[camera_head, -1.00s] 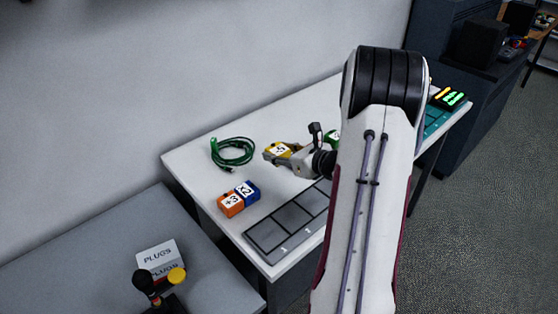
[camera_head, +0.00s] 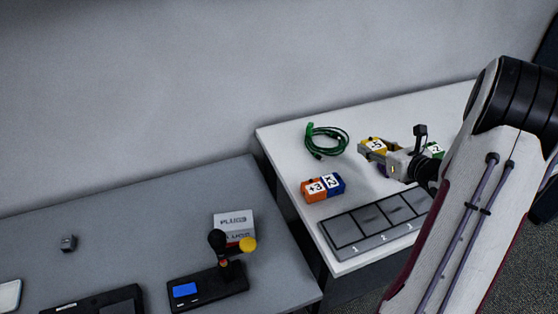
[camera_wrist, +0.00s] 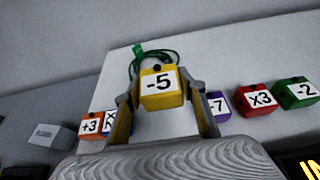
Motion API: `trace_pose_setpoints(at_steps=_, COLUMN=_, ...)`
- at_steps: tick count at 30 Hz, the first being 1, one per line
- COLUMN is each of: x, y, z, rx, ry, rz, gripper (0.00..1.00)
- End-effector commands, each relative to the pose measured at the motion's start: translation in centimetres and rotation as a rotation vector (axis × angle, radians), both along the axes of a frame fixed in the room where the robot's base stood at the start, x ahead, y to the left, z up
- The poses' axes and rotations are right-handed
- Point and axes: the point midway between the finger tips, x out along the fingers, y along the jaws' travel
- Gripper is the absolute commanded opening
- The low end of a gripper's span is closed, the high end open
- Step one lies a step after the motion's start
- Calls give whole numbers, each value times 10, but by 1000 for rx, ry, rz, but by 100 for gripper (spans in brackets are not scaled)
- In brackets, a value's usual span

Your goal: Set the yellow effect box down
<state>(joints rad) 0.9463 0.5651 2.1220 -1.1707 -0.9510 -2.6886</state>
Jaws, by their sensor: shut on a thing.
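The yellow effect box (camera_head: 377,144), labelled -5, is between the fingers of my gripper (camera_head: 366,151), over the back part of the white table. In the wrist view the yellow box (camera_wrist: 161,98) sits upright between the two fingertips of my gripper (camera_wrist: 164,92), its label facing the camera. The gripper is shut on it. I cannot tell whether its underside touches the table.
The green cable (camera_head: 327,140) lies left of the held box. Orange +3 (camera_head: 314,190) and blue x2 (camera_head: 334,183) boxes stand nearer the front. Purple -7 (camera_wrist: 218,105), red x3 (camera_wrist: 259,99) and green -2 (camera_wrist: 297,93) boxes are right. A numbered grey tray (camera_head: 352,251) lies in front.

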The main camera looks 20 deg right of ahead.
Motion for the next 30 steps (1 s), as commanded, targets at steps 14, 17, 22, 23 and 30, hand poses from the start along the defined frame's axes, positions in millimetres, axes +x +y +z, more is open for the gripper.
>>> trace_pose_setpoints(at_steps=14, x=18, y=30, z=-7, rx=1, ry=1, rz=58, gripper=15)
trace_pose_setpoints(at_steps=17, x=29, y=50, z=-16, rx=3, ry=2, rz=94, gripper=15)
trace_pose_setpoints(at_steps=22, x=54, y=90, z=-32, rx=2, ry=0, rz=175, gripper=15)
trace_pose_setpoints(at_steps=23, x=59, y=97, z=-34, rx=1, ry=0, rz=191, gripper=15)
trace_pose_setpoints(at_steps=30, x=97, y=157, z=-52, rx=0, ry=-1, rz=334, gripper=15)
